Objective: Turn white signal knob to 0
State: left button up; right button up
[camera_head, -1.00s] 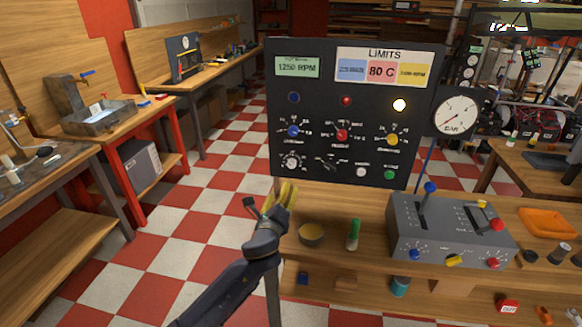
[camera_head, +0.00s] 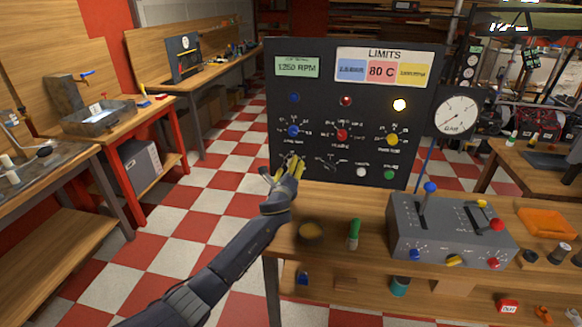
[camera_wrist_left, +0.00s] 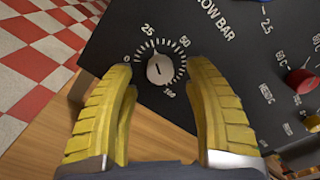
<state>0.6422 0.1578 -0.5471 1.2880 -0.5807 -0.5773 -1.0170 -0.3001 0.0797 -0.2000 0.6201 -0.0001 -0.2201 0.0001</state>
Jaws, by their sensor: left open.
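The white signal knob (camera_wrist_left: 161,69) shows in the left wrist view on the black panel, inside a dial marked 0, 25, 50 and 100. The mark on the knob is too small to read surely. My left gripper (camera_wrist_left: 165,100) is open, its two yellow fingers on either side of the knob and apart from it in the picture. Whether they reach its depth I cannot tell. In the head view the left gripper (camera_head: 288,168) is in front of the lower left of the black panel (camera_head: 315,85) and covers most of the white knob. My right gripper is not in view.
A red knob (camera_wrist_left: 299,81) sits right of the dial in the wrist view. A round BAR gauge (camera_head: 458,114) is at the panel's right.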

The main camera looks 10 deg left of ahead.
pick_arm(q)
jog(key=shift+w, duration=0.85)
grip_shut()
